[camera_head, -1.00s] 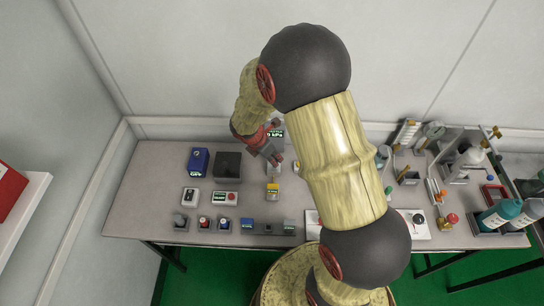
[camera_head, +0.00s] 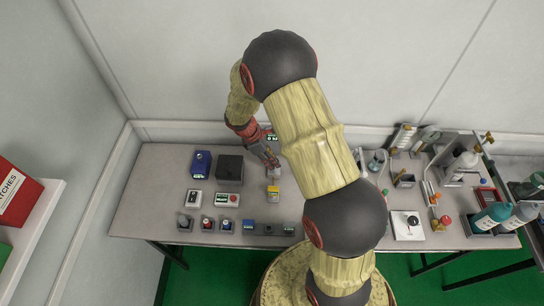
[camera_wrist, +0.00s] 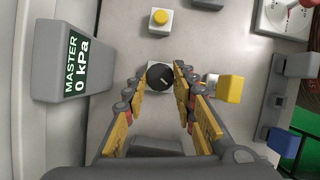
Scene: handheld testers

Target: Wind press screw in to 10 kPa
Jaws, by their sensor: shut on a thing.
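A black round knob (camera_wrist: 160,77) with a light pointer line sits on a pale block in the wrist view; I take it to be the press screw. My gripper (camera_wrist: 157,80) is shut on this knob, with a finger on each side. In the head view, my gripper (camera_head: 271,163) is at the grey press (camera_head: 274,173) near the back of the bench. The grey master display (camera_wrist: 76,66) stands left of the knob in the wrist view and reads 0 kPa. It also shows in the head view (camera_head: 271,137), partly behind my arm.
A yellow button (camera_wrist: 161,17) is beyond the knob and a yellow block (camera_wrist: 230,89) is to its right. A dark box (camera_head: 229,168) and a blue tester (camera_head: 201,163) stand to the left. Several small devices line the bench front. My arm hides the middle.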

